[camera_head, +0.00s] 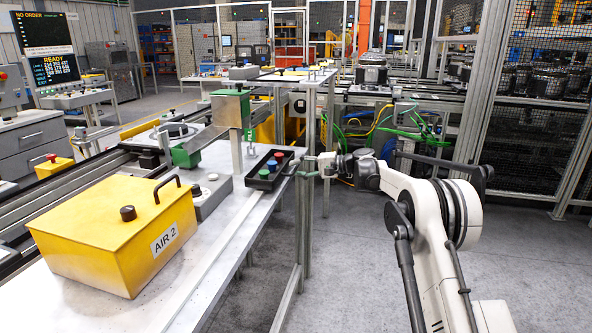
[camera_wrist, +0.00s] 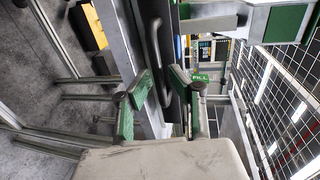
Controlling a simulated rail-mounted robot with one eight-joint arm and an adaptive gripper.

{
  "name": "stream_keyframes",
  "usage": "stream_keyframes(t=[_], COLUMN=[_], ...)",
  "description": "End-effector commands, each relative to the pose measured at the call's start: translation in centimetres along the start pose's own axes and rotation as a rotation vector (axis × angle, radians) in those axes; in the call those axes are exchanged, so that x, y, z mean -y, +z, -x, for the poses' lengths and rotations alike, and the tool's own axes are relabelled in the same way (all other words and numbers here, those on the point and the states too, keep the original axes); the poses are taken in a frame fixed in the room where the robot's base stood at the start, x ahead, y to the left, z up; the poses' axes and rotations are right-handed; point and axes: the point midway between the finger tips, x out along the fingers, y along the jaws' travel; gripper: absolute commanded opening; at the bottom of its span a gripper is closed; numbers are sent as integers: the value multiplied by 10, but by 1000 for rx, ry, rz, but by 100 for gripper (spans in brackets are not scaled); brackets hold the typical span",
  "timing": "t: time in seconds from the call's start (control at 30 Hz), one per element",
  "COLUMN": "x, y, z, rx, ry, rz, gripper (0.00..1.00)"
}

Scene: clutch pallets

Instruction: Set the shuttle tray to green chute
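The shuttle tray (camera_head: 252,183) appears to be the small black tray with red, blue and green pieces in it. It sits on the grey bench near its right edge. The green chute (camera_head: 188,153) is a sloped metal trough with green parts, left of the tray and below a green-and-grey box (camera_head: 231,108). My gripper (camera_head: 297,172) is just right of the tray, at its end. In the wrist view my gripper's green fingers (camera_wrist: 161,81) are apart, with a dark body and a curved dark handle (camera_wrist: 155,35) ahead. Contact cannot be told.
A yellow box marked AIR 2 (camera_head: 115,225) stands on the near bench (camera_head: 205,265). A grey block with a round button (camera_head: 211,193) lies left of the tray. A mesh fence (camera_head: 525,145) stands at right. The floor right of the bench is open.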

Motion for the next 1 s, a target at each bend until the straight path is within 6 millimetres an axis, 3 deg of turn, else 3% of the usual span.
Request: stream_keyframes(t=[0.3,0.47,1.0], x=[0,0,0], y=[1,1,0], z=[-1,10,105], rx=[4,3,2], ry=[1,1,0], rz=[0,0,0], gripper=[28,28,28])
